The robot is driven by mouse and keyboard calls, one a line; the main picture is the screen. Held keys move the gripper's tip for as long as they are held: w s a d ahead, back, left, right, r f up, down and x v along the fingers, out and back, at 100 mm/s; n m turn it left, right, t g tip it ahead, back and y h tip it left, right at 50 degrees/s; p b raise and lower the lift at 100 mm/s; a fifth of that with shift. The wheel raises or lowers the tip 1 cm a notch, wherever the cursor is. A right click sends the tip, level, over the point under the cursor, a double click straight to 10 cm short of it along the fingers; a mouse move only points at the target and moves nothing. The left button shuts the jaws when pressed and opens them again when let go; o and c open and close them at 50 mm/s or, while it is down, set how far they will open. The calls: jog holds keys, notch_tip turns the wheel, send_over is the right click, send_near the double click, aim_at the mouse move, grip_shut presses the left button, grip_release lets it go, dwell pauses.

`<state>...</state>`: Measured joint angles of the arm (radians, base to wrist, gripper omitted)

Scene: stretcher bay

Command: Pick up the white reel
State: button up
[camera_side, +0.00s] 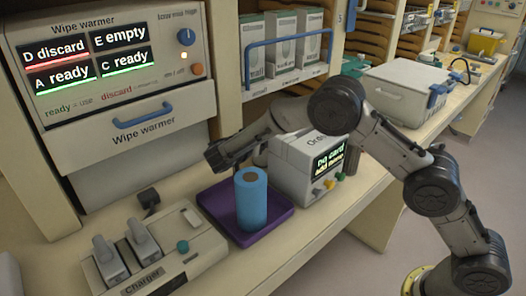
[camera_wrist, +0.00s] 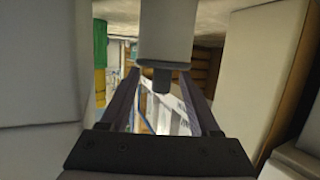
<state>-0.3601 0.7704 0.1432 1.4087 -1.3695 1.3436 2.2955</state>
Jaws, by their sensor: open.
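I cannot make out a white reel in either view. My gripper (camera_side: 214,158) is behind and above the roll, left of the box with the lit display, and appears apart from the roll. In the wrist view its two dark fingers (camera_wrist: 160,98) are spread, with nothing clearly held between them. A pale block with a dark stub hangs into the top of that view; I cannot tell what it is.
The display box (camera_side: 305,168) stands right of the tray and a charger (camera_side: 155,258) left of it. The wipe warmer (camera_side: 110,75) is behind. Boxes behind a blue rail (camera_side: 288,45) stand on the shelf. A white case (camera_side: 405,90) is farther along the counter.

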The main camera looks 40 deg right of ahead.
jog(key=x, duration=0.4)
jog(key=shift+w+d, duration=0.15)
jog(key=shift+r, duration=0.1)
grip_shut()
